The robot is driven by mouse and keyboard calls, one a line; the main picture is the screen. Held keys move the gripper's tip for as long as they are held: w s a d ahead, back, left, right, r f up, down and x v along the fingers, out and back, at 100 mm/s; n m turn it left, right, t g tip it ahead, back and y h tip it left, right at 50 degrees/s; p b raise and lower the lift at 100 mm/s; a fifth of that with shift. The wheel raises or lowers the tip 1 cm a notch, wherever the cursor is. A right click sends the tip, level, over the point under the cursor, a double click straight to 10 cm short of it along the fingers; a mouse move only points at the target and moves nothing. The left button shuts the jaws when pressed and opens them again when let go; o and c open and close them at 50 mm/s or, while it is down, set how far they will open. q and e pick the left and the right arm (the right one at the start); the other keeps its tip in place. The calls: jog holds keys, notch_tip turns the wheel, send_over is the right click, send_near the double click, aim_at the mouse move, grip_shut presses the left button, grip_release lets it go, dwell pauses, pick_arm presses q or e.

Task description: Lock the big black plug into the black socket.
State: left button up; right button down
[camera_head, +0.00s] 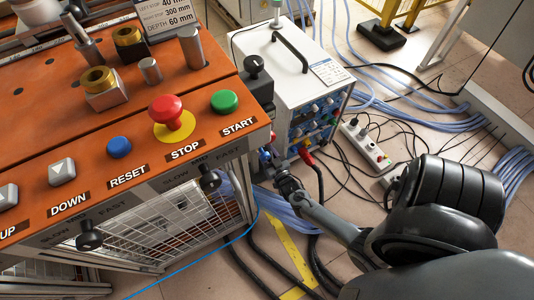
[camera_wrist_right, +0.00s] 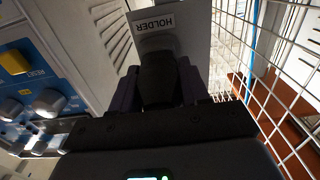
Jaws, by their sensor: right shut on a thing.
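My right gripper (camera_head: 284,172) reaches in from the lower right, between the orange machine and the white heater unit. In the right wrist view its fingers (camera_wrist_right: 157,92) are closed on the big black plug (camera_wrist_right: 158,76). The plug's far end is at a grey plate labelled HOLDER; I cannot tell whether it sits in the holder or is just in front of it. In the head view the plug is hidden or too small to make out. I cannot pick out the black socket on the heater's front panel (camera_head: 318,118). My left gripper is not in view.
The HOLDER plate (camera_wrist_right: 188,40) is beside a wire mesh (camera_wrist_right: 268,112). A red connector (camera_head: 307,156) with a dark cable is close right of my right gripper. The orange machine (camera_head: 65,112) fills the left. Cables and a power strip (camera_head: 366,146) lie on the floor.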

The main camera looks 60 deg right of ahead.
jog(key=shift+w+d, duration=0.1)
jog(key=c, duration=1)
grip_release()
jog(key=o, duration=0.5)
jog(key=shift+w, duration=0.1)
jog(key=shift+w+d, duration=0.1)
